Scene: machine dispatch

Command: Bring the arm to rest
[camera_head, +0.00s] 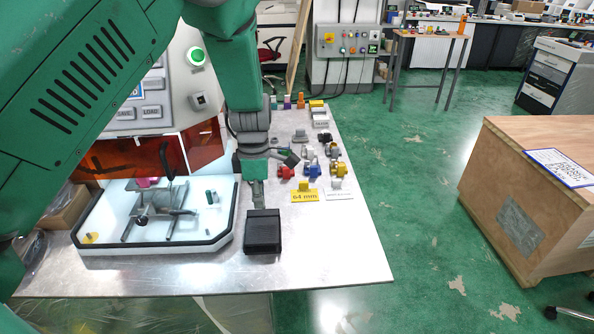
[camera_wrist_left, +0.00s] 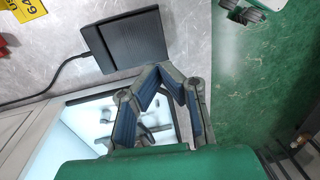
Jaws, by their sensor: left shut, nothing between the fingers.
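My left arm (camera_head: 222,60) comes in from the upper left and reaches down over the metal table (camera_head: 330,250). My left gripper (camera_head: 257,200) points down just behind a flat black box (camera_head: 262,232) near the table's front. In the left wrist view the left gripper (camera_wrist_left: 165,72) is shut with its fingertips together and nothing between them. The black box (camera_wrist_left: 126,40) with its cable lies beyond the fingertips there. At the top right of that view is a part that looks like my right gripper (camera_wrist_left: 243,12), cut off by the edge.
A machine with a white tray (camera_head: 160,248) stands left of the gripper. Several small coloured parts and a yellow label (camera_head: 305,196) lie on the table to its right. A wooden crate (camera_head: 520,215) stands on the floor at right. The table's front right is clear.

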